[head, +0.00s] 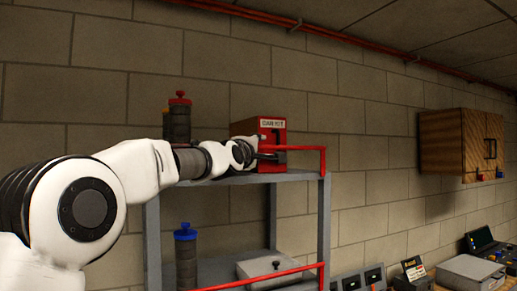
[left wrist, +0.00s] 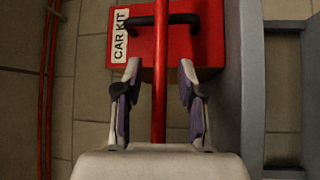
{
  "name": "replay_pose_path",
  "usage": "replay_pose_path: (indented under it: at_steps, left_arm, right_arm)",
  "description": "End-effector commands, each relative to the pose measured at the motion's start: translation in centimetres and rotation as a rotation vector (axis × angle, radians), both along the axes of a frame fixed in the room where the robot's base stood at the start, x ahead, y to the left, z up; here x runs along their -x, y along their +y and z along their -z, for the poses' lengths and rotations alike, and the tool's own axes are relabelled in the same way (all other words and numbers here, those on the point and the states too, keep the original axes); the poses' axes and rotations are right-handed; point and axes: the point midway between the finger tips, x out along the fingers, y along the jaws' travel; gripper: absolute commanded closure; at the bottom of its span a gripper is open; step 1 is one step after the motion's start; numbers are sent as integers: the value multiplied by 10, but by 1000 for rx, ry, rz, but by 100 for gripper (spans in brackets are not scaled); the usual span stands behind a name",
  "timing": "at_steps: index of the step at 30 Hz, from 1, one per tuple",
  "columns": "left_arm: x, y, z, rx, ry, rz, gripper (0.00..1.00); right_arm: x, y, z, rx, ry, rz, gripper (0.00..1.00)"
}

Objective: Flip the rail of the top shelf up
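The red rail (head: 306,148) of the top shelf runs above the grey shelf board (head: 303,176), and its right end bends down to the right post. My left gripper (head: 268,152) is at the rail, in front of the red car kit box (head: 272,127). In the left wrist view the rail (left wrist: 160,50) passes between the two fingers of my left gripper (left wrist: 160,75). The fingers are apart, with a gap on each side of the rail. The rail's left part is hidden behind my arm in the head view. My right gripper is not in view.
A black canister with a red top (head: 179,115) stands on the top shelf. Below are a blue-topped canister (head: 185,258), a grey case (head: 268,264) and a lower red rail (head: 290,272). A wooden cabinet (head: 461,143) hangs at right.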

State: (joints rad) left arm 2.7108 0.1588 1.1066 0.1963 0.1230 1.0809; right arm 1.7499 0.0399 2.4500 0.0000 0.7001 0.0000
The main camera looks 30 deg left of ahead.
Motion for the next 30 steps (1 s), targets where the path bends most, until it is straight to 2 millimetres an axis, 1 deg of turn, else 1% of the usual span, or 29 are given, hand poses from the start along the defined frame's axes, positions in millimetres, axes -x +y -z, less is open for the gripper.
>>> replay_pose_path:
  at_steps: [2,5,8,12,16,19,30]
  left_arm:
    - [1,0,0,0,0,0,61]
    - [8,-1,1,0,0,0,61]
    - [24,-3,3,1,0,0,61]
    - [51,-6,7,1,1,1,61]
    - [69,-8,10,0,1,1,61]
    - [74,-8,11,0,0,0,61]
    - [73,-8,11,0,0,0,61]
  right_arm:
    - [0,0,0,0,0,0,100]
    - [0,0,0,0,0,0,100]
    - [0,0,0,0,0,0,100]
    - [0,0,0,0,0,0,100]
    - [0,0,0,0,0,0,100]
    - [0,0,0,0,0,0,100]
    - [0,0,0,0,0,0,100]
